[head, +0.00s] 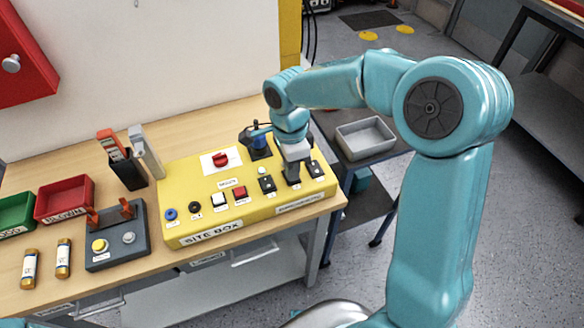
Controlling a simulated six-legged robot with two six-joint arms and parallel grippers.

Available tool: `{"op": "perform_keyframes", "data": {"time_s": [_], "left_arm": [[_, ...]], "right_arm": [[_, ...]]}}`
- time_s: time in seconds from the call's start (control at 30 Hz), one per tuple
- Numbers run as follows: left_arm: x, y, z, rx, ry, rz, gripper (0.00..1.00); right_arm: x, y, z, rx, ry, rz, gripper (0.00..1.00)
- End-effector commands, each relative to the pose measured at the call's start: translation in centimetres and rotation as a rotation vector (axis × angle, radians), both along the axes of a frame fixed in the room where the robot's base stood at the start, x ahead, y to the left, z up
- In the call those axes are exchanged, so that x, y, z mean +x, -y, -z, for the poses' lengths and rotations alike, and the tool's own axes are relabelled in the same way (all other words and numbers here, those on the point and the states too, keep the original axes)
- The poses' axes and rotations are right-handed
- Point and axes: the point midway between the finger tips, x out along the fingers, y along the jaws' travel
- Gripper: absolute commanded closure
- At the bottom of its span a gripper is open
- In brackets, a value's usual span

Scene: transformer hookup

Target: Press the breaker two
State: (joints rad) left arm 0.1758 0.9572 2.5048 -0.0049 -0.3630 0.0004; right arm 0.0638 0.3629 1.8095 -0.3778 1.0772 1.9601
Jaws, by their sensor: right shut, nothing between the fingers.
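The yellow site box (190,232) sits on the wooden workbench. A row of black breaker switches runs along its right part. One breaker (267,185) shows left of my right gripper and another (315,169) shows right of it. My right gripper (292,181) points down over the spot between these two, shut and empty. It hides most of whatever breaker is there, so I cannot tell whether the fingertips touch it. The breaker numbers are too small to read. My left gripper is not in view.
The box also carries a red rotary switch (220,159), a white button (219,201) and a red button (239,193). A grey control block (118,255), fuses (63,258) and a red bin (64,199) stand left. A grey tray (366,138) stands right.

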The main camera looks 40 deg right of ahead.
Motion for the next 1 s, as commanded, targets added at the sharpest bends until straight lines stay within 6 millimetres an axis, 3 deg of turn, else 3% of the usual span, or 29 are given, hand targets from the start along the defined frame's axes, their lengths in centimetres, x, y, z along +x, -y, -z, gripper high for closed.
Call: {"op": "perform_keyframes", "data": {"time_s": [0.03,0.4,0.67,1.0], "left_arm": [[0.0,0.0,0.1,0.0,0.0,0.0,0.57],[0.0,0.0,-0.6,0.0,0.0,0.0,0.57],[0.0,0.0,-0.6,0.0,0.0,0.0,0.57],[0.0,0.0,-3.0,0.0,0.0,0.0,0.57]], "right_arm": [[-0.3,-0.2,0.8,0.004,-0.023,-0.003,1.0],[1.2,0.2,0.6,0.002,-0.013,-0.004,1.0],[1.3,0.3,0.6,0.001,-0.013,-0.003,1.0],[1.2,1.3,-2.6,0.001,-0.012,-0.002,1.0]]}}
